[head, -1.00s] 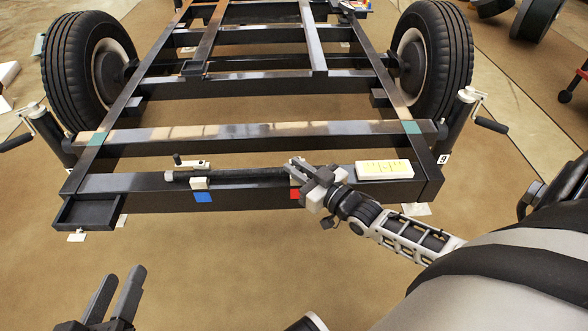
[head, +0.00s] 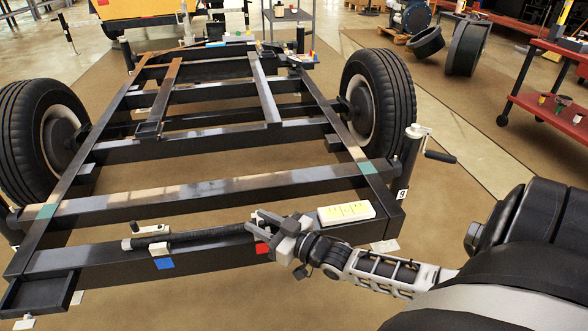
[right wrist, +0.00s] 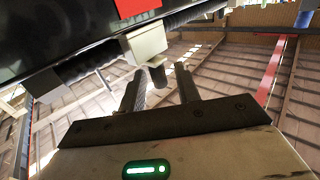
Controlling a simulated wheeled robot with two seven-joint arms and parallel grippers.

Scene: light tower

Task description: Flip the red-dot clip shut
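The red-dot clip is at my right gripper in the head view, mostly hidden by it; its red square (head: 262,248) shows on the front beam. In the right wrist view the red square (right wrist: 136,7) is at the top, with the clip's pale block (right wrist: 147,42) below it. A small dark knob (right wrist: 157,76) hangs from the block, between the fingertips and apart from both. My right gripper (head: 268,222) is open; its two fingers (right wrist: 161,88) stand apart in the wrist view. My left gripper is out of view.
A black hose (head: 205,236) runs along the front beam (head: 110,265) through a pale clip (head: 158,249) with a blue square (head: 164,263). A white box with yellow marks (head: 346,212) sits just right of my gripper. A crank jack (head: 412,150) stands at the right corner.

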